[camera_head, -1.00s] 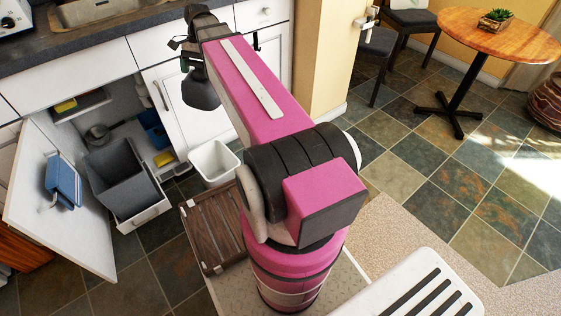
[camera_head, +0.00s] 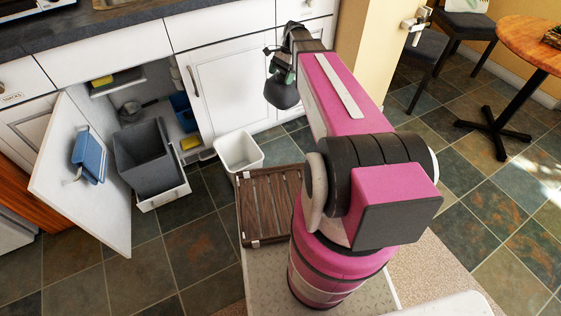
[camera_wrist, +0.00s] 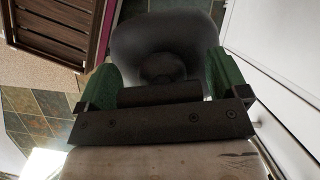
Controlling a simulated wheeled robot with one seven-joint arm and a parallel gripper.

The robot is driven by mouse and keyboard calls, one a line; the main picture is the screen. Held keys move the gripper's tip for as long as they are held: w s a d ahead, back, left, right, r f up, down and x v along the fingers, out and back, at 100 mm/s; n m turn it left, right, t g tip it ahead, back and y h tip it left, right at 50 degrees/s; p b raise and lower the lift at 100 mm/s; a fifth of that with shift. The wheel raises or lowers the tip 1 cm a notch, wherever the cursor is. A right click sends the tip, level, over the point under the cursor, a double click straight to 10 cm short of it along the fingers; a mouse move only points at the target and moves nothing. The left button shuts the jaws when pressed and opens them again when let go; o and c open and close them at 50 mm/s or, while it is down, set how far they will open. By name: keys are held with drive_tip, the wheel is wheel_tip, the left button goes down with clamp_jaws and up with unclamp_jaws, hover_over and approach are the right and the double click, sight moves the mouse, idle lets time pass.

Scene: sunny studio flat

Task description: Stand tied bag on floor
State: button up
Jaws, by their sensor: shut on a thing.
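The tied bag (camera_head: 282,91) is a dark grey, rounded bundle hanging from my gripper (camera_head: 284,66) in the head view. It is in front of the white lower cabinet doors, above the floor. In the wrist view the bag (camera_wrist: 165,40) fills the space beyond the two green fingers, with a narrower, knot-like part toward me. My gripper (camera_wrist: 163,78) is shut on the bag there. The bag's underside and its exact height over the floor are hidden.
An open cabinet door (camera_head: 85,170) stands at left, beside a pulled-out grey bin (camera_head: 147,160). A small white bin (camera_head: 239,152) stands near a slatted wooden tray (camera_head: 268,205). Tiled floor (camera_head: 185,255) is clear at lower left. A round table (camera_head: 530,40) and chairs are at right.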

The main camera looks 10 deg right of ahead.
drive_tip(key=w+f+m, duration=0.1)
drive_tip(key=f, duration=2.2)
drive_tip(key=w+f+m+t, duration=0.1)
drive_tip(key=w+f, duration=0.1)
drive_tip(key=f, duration=2.1)
drive_tip(key=shift+w+a+f+m, duration=0.25)
drive_tip(key=shift+a+f+m, duration=0.05)
drive_tip(key=shift+f+m, duration=0.1)
drive_tip(key=shift+f, duration=0.15)
drive_tip(key=o, duration=1.5)
drive_tip(key=v, duration=1.2)
drive_tip(key=s+a+r+n+h, duration=0.1)
drive_tip(key=s+r+n, duration=0.3)
drive_tip(key=s+r, duration=0.3)
drive_tip(key=s+a+r+n+t+h, duration=0.1)
drive_tip(key=s+r+n, duration=0.4)
drive_tip(key=r, duration=0.8)
drive_tip(key=s+a+r+n+h, duration=0.1)
drive_tip(key=s+r+n, duration=0.4)
drive_tip(key=s+r, duration=0.5)
drive_tip(key=shift+s+a+h, duration=0.2)
drive_tip(key=shift+s+h, duration=0.05)
drive_tip(key=shift+h, duration=0.25)
